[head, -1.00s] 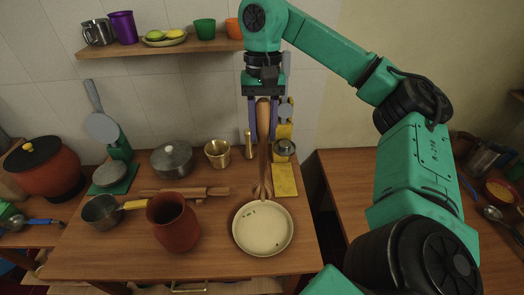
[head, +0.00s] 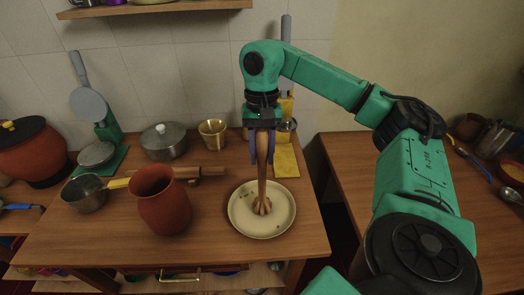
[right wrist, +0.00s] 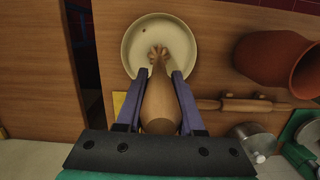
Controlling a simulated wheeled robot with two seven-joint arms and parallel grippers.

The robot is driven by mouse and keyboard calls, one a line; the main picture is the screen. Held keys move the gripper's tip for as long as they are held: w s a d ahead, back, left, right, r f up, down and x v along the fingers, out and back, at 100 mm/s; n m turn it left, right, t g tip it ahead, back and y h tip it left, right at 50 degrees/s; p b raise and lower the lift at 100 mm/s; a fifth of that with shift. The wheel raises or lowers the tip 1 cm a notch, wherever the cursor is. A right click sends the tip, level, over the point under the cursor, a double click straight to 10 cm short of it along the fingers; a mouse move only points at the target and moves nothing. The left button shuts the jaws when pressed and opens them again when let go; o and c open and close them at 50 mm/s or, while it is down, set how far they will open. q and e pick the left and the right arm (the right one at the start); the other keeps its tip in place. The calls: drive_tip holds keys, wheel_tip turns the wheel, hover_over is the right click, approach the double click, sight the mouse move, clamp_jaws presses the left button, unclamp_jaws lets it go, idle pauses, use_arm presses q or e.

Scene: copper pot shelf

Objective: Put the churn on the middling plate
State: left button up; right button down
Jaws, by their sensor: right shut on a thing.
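The churn is a wooden stick (head: 262,172) with a thick handle and a notched, flower-like head. It is upright in my right gripper (head: 263,160), which is shut on its handle. Its head is over the cream plate (head: 283,222), seemingly at or very near the plate's surface; I cannot tell if it touches. In the right wrist view the churn (right wrist: 160,95) points away between the blue fingers of the gripper (right wrist: 158,95), with its head over the plate (right wrist: 135,55). My left gripper is not in view.
A brown clay pot (head: 162,205) stands left of the plate. A rolling pin (head: 200,172) lies behind the pot. A saucepan (head: 85,195), lidded pot (head: 163,142) and brass cup (head: 213,132) stand further left and back. The table front edge is clear.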

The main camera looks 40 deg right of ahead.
sight(262, 129)
drive_tip(key=c, duration=0.9)
unclamp_jaws()
drive_tip(key=shift+f, duration=0.2)
drive_tip(key=shift+c, duration=0.2)
drive_tip(key=o, duration=0.4)
drive_tip(key=shift+r, duration=0.1)
drive_tip(key=shift+r, duration=0.25)
drive_tip(key=shift+w+r, duration=0.1)
drive_tip(key=shift+r, duration=0.2)
drive_tip(key=shift+w+d+r, duration=0.1)
drive_tip(key=shift+r, duration=0.75)
drive_tip(key=r+p, duration=0.2)
drive_tip(key=r, duration=0.1)
drive_tip(key=r+p, duration=0.2)
drive_tip(key=r, duration=0.1)
drive_tip(key=r+p, duration=0.3)
drive_tip(key=shift+w+d+r, duration=0.3)
drive_tip(key=shift+w+d, duration=0.1)
drive_tip(key=shift+f, duration=0.15)
